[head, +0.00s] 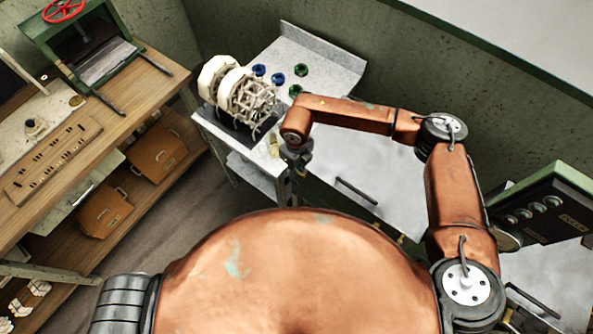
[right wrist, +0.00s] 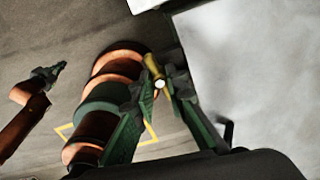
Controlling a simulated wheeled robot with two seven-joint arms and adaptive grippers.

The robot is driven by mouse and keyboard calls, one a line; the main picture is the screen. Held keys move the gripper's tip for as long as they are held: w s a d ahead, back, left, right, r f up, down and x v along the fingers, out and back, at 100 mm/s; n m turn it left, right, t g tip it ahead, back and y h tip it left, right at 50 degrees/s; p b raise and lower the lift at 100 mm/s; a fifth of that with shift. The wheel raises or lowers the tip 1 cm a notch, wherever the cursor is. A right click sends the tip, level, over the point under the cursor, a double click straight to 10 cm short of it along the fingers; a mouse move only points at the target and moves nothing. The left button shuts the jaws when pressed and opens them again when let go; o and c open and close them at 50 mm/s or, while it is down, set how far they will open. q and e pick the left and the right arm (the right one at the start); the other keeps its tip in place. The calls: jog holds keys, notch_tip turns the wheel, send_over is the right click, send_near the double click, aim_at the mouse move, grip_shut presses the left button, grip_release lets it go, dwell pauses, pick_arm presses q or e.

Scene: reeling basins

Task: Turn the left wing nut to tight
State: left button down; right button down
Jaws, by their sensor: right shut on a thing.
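My right gripper (head: 298,168) is at the front edge of the grey metal table (head: 372,163) in the head view. In the right wrist view my right gripper (right wrist: 164,88) is shut on a small brass-coloured piece (right wrist: 152,68) with a pale round end. The piece sits beside the table edge. I cannot tell from its shape whether it is the left wing nut, and its wings are not clear. No other wing nut can be made out. My left gripper (right wrist: 48,74) shows small at the left of the right wrist view, apart from the table; its jaws are unclear.
A dark bar handle (head: 357,191) is right of my gripper. A wooden workbench (head: 135,110) stands at left.

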jog(key=m+b, duration=0.1)
jog(key=m, duration=0.3)
jog(key=shift+b, duration=0.4)
jog(key=c, duration=2.7)
grip_release()
jog(key=shift+m+b, duration=0.45)
jog(key=shift+m, duration=1.35)
jog(key=shift+c, duration=0.2)
jog(key=shift+o, duration=0.2)
jog(key=o, duration=1.1)
jog(key=shift+r, duration=0.15)
notch_tip(320, 180, up, 12)
jog(key=shift+f, duration=0.15)
